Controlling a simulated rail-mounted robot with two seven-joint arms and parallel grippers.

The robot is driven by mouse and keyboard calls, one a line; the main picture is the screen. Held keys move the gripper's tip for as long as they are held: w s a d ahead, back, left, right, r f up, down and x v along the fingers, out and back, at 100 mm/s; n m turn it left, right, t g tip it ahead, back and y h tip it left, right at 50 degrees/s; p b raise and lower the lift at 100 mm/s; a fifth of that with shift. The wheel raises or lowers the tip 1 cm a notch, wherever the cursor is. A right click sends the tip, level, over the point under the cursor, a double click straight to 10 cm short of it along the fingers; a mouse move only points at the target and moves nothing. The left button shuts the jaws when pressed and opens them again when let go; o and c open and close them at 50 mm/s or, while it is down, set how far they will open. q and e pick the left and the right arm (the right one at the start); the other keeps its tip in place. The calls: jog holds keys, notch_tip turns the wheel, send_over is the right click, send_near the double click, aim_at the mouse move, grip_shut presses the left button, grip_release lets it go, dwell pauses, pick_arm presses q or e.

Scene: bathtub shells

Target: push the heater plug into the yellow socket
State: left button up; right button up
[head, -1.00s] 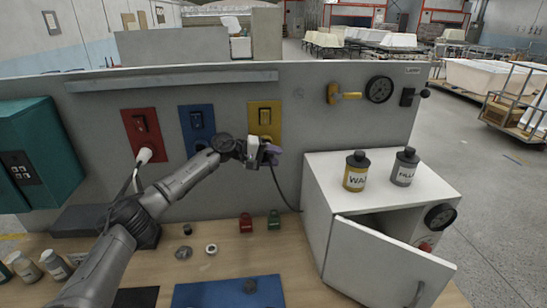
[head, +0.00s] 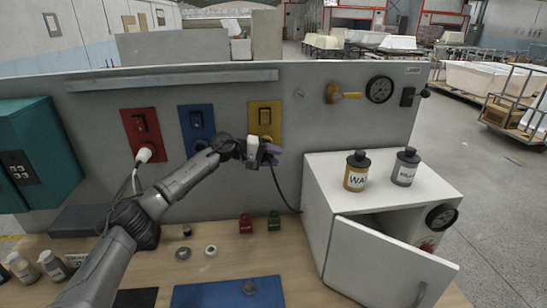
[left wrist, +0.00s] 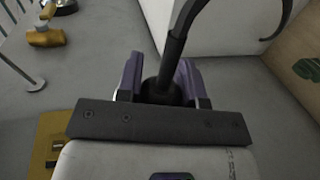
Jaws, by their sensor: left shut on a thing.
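My left gripper (head: 271,153), with purple fingers, is in front of the lower part of the yellow socket (head: 264,115) on the grey panel. It is shut on the dark heater plug (left wrist: 163,91), which shows between the purple fingers in the left wrist view. A black cable (left wrist: 177,44) leads away from the plug; it also hangs below the gripper in the head view (head: 280,188). The yellow socket (left wrist: 47,150) shows at the lower left of the wrist view. Gripper and wrist hide the socket's hole, so I cannot tell whether the plug touches it. My right gripper is not in view.
A blue socket (head: 196,122) and a red socket (head: 141,130) holding a white plug (head: 143,155) are left of the yellow one. A white cabinet (head: 318,195) with its door ajar stands right, bearing two bottles. A yellow valve (head: 345,95) is on the panel.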

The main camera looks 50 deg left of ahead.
pick_arm(q)
jog(key=shift+b, duration=0.7)
dwell(0.6)
jog(key=shift+w+a+p, duration=0.2)
jog(key=shift+w+a, duration=0.15)
jog(key=shift+a, duration=0.25)
jog(key=shift+w+a+p, duration=0.15)
jog(key=shift+w+a, duration=0.15)
jog(key=shift+a, duration=0.3)
jog(key=o, duration=1)
jog(key=shift+o, duration=0.2)
